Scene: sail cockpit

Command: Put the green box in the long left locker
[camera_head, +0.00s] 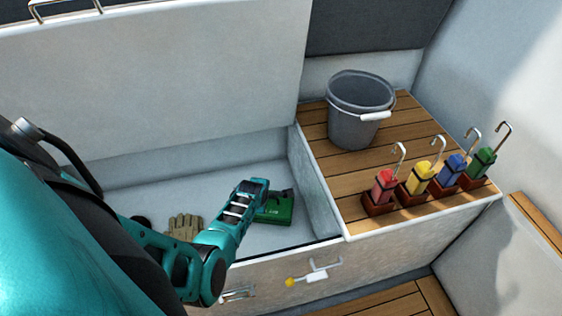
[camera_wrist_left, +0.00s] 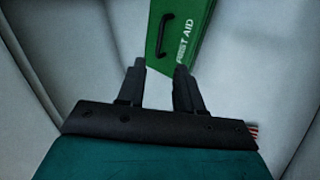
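The green box (camera_head: 274,208) lies inside the open long locker (camera_head: 150,178), near its right end and partly hidden by my left arm in the head view. In the left wrist view the green box (camera_wrist_left: 182,30), marked FIRST AID and with a black handle, is just ahead of my left gripper (camera_wrist_left: 160,72). The two fingers are apart, with nothing clearly clamped between them; the right fingertip overlaps the box's near edge in the picture. Whether it touches cannot be told. My right gripper is in neither view.
Gloves (camera_head: 185,226) lie in the locker left of my forearm. A raised white lid (camera_head: 150,90) stands behind. On the slatted seat (camera_head: 350,180) to the right are a grey bucket (camera_head: 358,105) and several coloured hooked handles in red holders. A latch (camera_head: 315,272) is on the front wall.

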